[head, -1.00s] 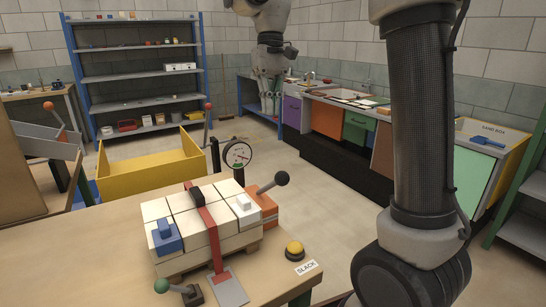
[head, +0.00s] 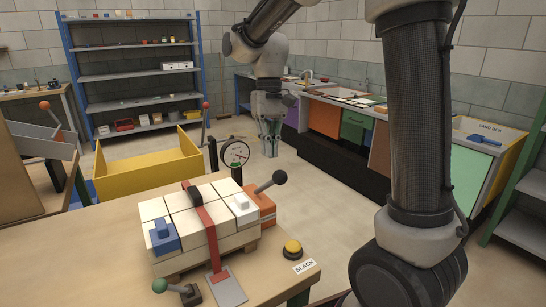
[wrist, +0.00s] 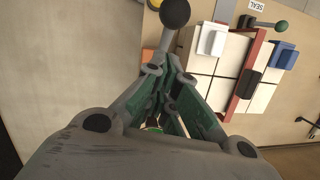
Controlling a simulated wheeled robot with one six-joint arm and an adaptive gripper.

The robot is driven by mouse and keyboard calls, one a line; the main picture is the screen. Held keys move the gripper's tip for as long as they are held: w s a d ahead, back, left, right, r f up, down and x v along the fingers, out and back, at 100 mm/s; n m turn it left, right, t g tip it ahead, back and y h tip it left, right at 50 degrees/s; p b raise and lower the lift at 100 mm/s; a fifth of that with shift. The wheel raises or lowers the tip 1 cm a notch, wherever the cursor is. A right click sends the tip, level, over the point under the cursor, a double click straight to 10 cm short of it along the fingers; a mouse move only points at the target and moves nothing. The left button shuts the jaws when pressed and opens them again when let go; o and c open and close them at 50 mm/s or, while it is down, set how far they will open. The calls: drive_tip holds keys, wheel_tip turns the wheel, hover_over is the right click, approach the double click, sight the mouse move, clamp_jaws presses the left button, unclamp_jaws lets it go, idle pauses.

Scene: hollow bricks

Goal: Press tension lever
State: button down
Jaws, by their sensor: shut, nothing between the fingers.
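The tension lever is a grey rod with a black ball (head: 279,177), rising tilted to the right from the orange tensioner box (head: 262,204) on the table. A red strap (head: 209,232) runs from a black buckle over the stacked cream bricks (head: 185,203). My gripper (head: 270,140) points downward behind and above the lever, apart from it, its fingers together and empty. In the wrist view my fingers (wrist: 172,75) are shut, and the black ball (wrist: 175,13) lies just beyond their tips. The orange box is mostly hidden there.
A round gauge (head: 236,153) stands behind the bricks. A yellow button (head: 292,249) sits by the SLACK label (head: 304,267). A green-knobbed lever (head: 161,285) is at the front. A yellow bin (head: 150,176) stands behind the table. Open floor lies to the right.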

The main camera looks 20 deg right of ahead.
drive_tip(key=shift+s+f, duration=0.4)
drive_tip(key=shift+s, duration=0.35)
drive_tip(key=shift+s+f, duration=0.4)
drive_tip(key=shift+s, duration=0.3)
drive_tip(key=shift+t, duration=0.7)
drive_tip(key=s+f, duration=0.2)
drive_tip(key=s+d+f, duration=0.1)
drive_tip(key=s+f, duration=0.2)
drive_tip(key=shift+s, duration=0.3)
drive_tip(key=shift+s+d+f, duration=0.1)
drive_tip(key=shift+s+f, duration=0.25)
drive_tip(key=shift+f, duration=0.25)
drive_tip(key=shift+s+d+f, duration=0.1)
drive_tip(key=shift+s+f, duration=0.2)
drive_tip(key=shift+f, duration=0.3)
drive_tip(key=r, duration=0.1)
drive_tip(key=w+r, duration=0.2)
drive_tip(key=r, duration=0.1)
drive_tip(key=shift+d, duration=0.15)
drive_tip(key=s+d+r, duration=0.1)
drive_tip(key=s+r, duration=0.2)
drive_tip(key=r, duration=0.6)
drive_tip(key=shift+s+d, duration=0.15)
drive_tip(key=shift+d, duration=0.25)
